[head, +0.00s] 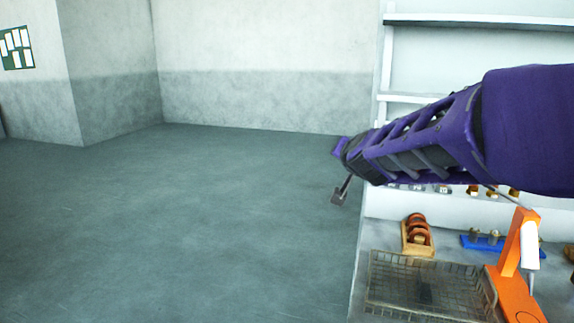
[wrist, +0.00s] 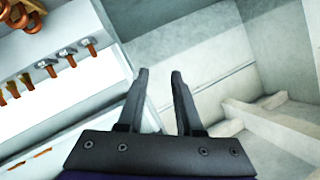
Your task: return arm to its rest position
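My gripper (head: 341,190) is at the end of my purple arm, which reaches in from the right in the head view. It hangs in the air left of the shelf unit, over the open floor side. In the wrist view my gripper (wrist: 160,78) shows two dark fingers with a clear gap between them. Nothing is between the fingers. It touches nothing that I can see.
A workbench (head: 362,270) at lower right bears a wire mesh basket (head: 385,290), a wooden rack with orange rings (head: 416,236), a blue holder (head: 480,243) and an orange stand (head: 513,255). White shelves (head: 480,20) rise behind. The floor (head: 170,230) to the left is clear.

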